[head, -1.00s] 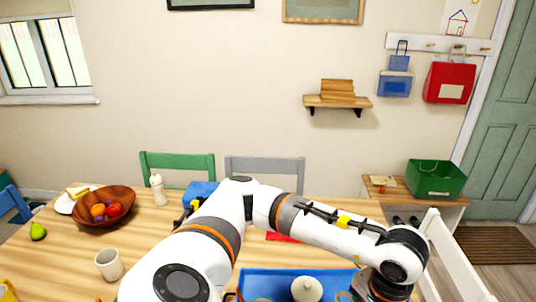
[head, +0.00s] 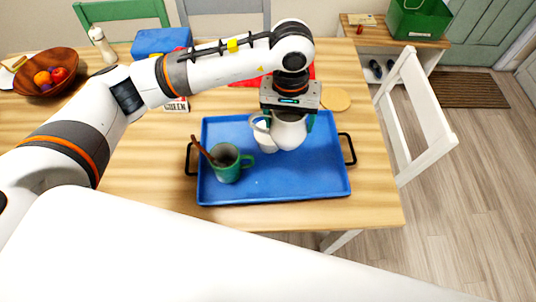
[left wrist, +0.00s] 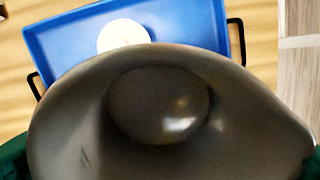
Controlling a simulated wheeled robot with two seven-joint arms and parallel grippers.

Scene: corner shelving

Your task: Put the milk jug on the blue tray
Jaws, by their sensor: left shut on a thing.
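The white milk jug (head: 290,136) is between the green fingers of my left gripper (head: 290,118), which is shut on it. The jug is over the right-middle part of the blue tray (head: 310,182); I cannot tell whether its base touches. In the left wrist view the jug's open mouth and grey inside (left wrist: 160,105) fill the lower part. My right gripper is not in view.
A green mug (head: 228,164) with a brown stick in it stands on the tray's left part. The tray has black handles (head: 349,149) at both ends. Its front right part is clear. A round wooden coaster (head: 336,99) and a white chair (head: 416,115) are to the right.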

